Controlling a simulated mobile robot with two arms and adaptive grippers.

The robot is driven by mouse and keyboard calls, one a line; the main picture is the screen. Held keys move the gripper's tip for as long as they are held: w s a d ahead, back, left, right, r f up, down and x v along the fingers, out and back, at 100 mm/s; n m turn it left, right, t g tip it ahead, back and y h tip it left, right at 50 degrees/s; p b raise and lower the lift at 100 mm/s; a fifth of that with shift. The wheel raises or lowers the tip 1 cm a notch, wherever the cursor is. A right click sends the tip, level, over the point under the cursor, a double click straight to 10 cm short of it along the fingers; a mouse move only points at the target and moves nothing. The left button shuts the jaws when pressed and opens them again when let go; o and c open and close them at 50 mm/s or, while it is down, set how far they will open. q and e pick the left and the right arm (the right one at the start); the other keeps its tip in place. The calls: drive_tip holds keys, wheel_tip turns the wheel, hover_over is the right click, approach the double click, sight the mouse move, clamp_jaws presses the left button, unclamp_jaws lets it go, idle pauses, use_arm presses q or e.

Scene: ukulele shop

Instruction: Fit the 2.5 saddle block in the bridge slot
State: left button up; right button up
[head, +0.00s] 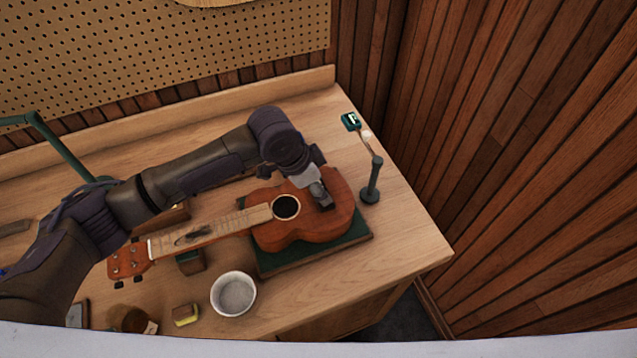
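An orange-brown ukulele (300,228) lies on a green pad (357,229) on the workbench, its neck toward the left and its round soundhole open. My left arm reaches in from the left, across the bench. My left gripper (321,194) points down over the ukulele body, to the right of the soundhole, at the dark bridge (328,207). The gripper hides most of the bridge and its slot. I cannot make out the saddle block or whether the fingers hold anything. My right gripper is not in view.
A green stand with a small tuner-like device (351,121) rises right of the ukulele. A white bowl (233,293), a yellow-and-brown block (185,314) and a brown cup (130,320) stand in front. A green lamp arm (62,148) is at left. Bench right front is clear.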

use_arm(q)
drive_tip(key=o, duration=1)
drive_tip(key=shift+o, duration=0.3)
drive_tip(key=shift+o, duration=1)
wheel_tip(320, 180, up, 7)
drive_tip(key=p, duration=0.7)
